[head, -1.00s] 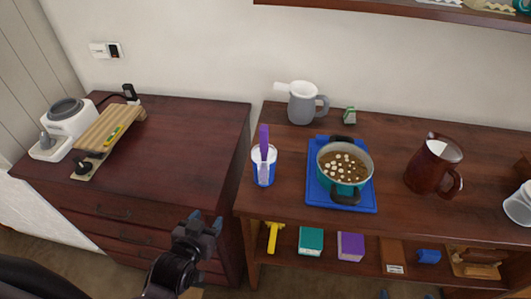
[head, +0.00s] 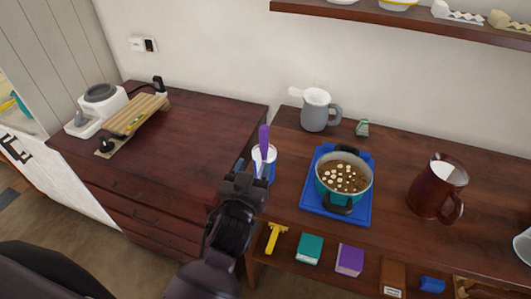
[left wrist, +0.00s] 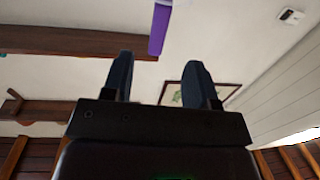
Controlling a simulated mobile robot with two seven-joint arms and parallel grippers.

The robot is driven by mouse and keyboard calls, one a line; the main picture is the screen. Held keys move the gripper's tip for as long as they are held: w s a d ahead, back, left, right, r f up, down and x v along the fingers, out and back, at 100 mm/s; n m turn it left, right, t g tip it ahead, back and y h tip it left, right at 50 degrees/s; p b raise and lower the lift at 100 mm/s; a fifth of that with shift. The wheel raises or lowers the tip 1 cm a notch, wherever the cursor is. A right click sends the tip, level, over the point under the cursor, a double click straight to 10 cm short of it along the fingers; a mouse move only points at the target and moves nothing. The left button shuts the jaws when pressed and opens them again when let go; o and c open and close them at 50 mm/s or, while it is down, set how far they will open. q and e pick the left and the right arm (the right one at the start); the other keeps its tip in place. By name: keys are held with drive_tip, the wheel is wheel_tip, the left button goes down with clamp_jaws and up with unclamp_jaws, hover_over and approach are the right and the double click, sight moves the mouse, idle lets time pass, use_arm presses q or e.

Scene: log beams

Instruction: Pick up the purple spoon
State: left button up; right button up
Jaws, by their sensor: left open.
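The purple spoon (head: 264,140) stands upright in a white and blue cup (head: 271,158) near the left front of the wooden table. Its purple handle sticks up above the rim; its lower end is hidden in the cup. My left gripper (head: 254,168) is in front of the cup in the head view and covers part of it. In the left wrist view the gripper (left wrist: 160,68) is open with nothing between its fingers, and the purple handle (left wrist: 160,27) shows beyond the fingertips. My right gripper is not in view.
A pot (head: 343,178) on a blue mat (head: 310,203) stands right of the cup. A grey jug (head: 315,114) stands behind, and a brown pitcher (head: 436,190) is farther right. A dark cabinet (head: 205,120) with a largely clear top is to the left.

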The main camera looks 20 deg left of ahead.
sight(263, 145)
use_arm(q)
drive_tip(key=shift+w+a+p, duration=0.15)
drive_tip(key=shift+w+p, duration=0.15)
drive_tip(key=shift+w, duration=2.25)
drive_tip(key=shift+w+a+p, duration=0.15)
drive_tip(key=shift+w+p, duration=0.1)
drive_tip(key=shift+w, duration=2.3)
drive_tip(key=shift+c, duration=0.4)
clamp_jaws()
